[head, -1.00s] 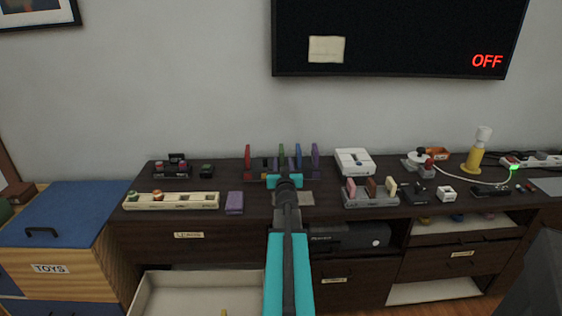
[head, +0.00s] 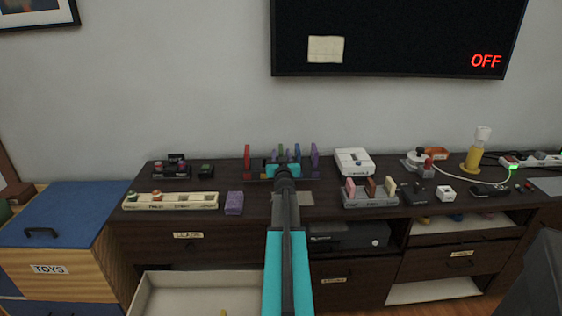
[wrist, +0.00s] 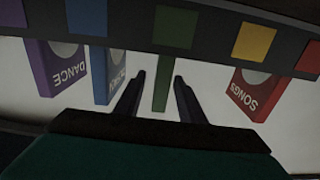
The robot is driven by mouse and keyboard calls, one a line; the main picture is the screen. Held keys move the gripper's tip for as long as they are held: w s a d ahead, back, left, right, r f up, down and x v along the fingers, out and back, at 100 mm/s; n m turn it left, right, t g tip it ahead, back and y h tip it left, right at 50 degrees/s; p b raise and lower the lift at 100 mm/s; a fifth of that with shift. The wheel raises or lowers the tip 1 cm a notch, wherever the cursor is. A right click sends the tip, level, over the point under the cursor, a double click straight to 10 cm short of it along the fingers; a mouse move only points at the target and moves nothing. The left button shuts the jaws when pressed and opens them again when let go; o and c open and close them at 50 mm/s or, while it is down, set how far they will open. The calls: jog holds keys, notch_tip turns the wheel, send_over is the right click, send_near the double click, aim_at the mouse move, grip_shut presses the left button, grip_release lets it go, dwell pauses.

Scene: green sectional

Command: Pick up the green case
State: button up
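The green case (head: 281,150) stands upright in a dark rack (head: 256,178) at the back of the cabinet top, mostly hidden behind my arm in the head view. In the wrist view the green case (wrist: 161,92) shows edge-on below the rack's green square (wrist: 176,27). My gripper (wrist: 159,76) is open, with one finger on each side of the green case and visible gaps to it. Its fingertips are hidden in the head view.
In the rack stand a purple DANCE case (wrist: 62,68), a blue case (wrist: 110,75) and a red SONGS case (wrist: 250,92). A white console (head: 354,161) sits to the right. An open drawer (head: 180,290) juts out below.

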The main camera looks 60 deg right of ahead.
jog(key=shift+w+d, duration=0.1)
jog(key=shift+d, duration=0.05)
jog(key=shift+x, duration=2.45)
jog(key=shift+w+f, duration=0.1)
jog(key=shift+f, duration=0.05)
jog(key=shift+c, duration=0.4)
grip_shut()
